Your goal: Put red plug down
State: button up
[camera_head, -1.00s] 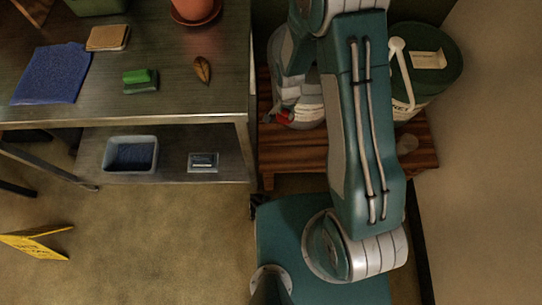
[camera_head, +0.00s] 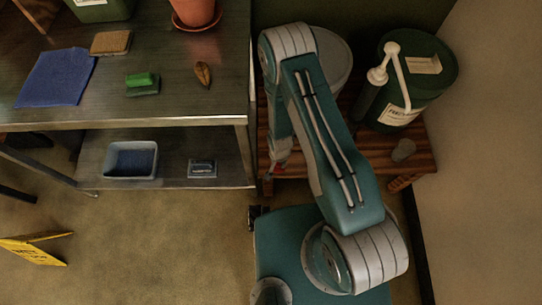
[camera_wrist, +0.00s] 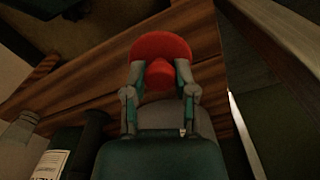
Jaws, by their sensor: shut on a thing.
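A red plug (camera_wrist: 160,48) with a wide round flange shows in the wrist view, with its narrower stem between the fingers of my gripper (camera_wrist: 160,78). My gripper is shut on that stem. The plug is over or near the wooden bench (camera_wrist: 90,72); I cannot tell whether it touches the wood. In the head view, a small bit of red (camera_head: 279,168) shows at the bench's front left, below my arm. Most of my gripper is hidden there.
On the bench stand a dark green bucket (camera_head: 440,75) with a white pump (camera_head: 393,62) and a pale bucket (camera_head: 338,62) partly behind my arm. A metal table (camera_head: 170,100) stands at left.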

jog(key=w+f, duration=0.2)
jog(key=w+a+f, duration=0.1)
jog(key=w+f, duration=0.1)
jog(key=w, duration=0.1)
jog(key=w+a+f, duration=0.1)
jog(key=w+f, duration=0.1)
jog(key=f, duration=0.1)
jog(key=shift+w+a, duration=0.15)
jog(key=shift+w+f, duration=0.15)
jog(key=shift+f, duration=1.5)
jog(key=o, duration=0.9)
notch_tip(320, 180, up, 12)
